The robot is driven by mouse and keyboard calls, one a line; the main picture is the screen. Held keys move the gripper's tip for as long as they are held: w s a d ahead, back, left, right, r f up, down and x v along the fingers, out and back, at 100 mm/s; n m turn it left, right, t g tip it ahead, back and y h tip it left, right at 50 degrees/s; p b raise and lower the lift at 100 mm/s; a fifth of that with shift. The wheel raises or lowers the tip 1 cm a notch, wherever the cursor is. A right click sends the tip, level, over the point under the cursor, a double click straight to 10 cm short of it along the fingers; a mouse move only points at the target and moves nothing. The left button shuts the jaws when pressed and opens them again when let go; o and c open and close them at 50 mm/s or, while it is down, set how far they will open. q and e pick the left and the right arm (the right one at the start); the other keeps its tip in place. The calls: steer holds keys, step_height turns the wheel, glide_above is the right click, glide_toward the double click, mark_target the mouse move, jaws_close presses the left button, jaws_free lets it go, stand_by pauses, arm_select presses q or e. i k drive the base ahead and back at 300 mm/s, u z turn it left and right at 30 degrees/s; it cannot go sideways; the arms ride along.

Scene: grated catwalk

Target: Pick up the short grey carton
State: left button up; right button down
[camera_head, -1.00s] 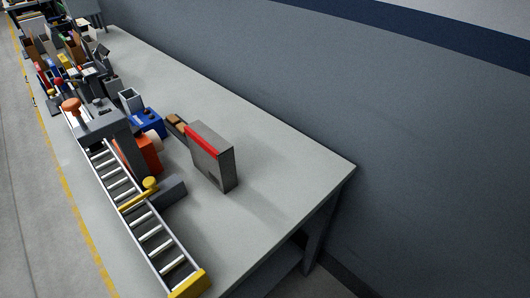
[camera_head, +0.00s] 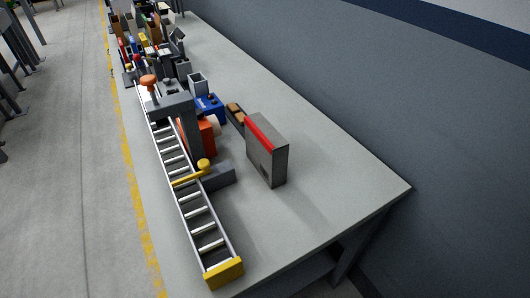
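A short grey carton (camera_head: 268,154) with a red strip along its top edge stands upright on the long grey table (camera_head: 330,185). It is to the right of a roller conveyor, with bare tabletop on its right side. Neither of my grippers shows in the head view.
The roller conveyor (camera_head: 189,190) with a yellow end (camera_head: 224,273) runs along the table's left side. A blue box (camera_head: 210,106), an orange item (camera_head: 207,135) and a dark tray with brown pieces (camera_head: 236,114) are behind the carton. More clutter fills the far end. A wall flanks the right.

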mark_target(273, 168)
steer(key=u, duration=1.95)
steer(key=k, duration=1.05)
steer(key=z, duration=2)
steer(key=i, duration=0.5)
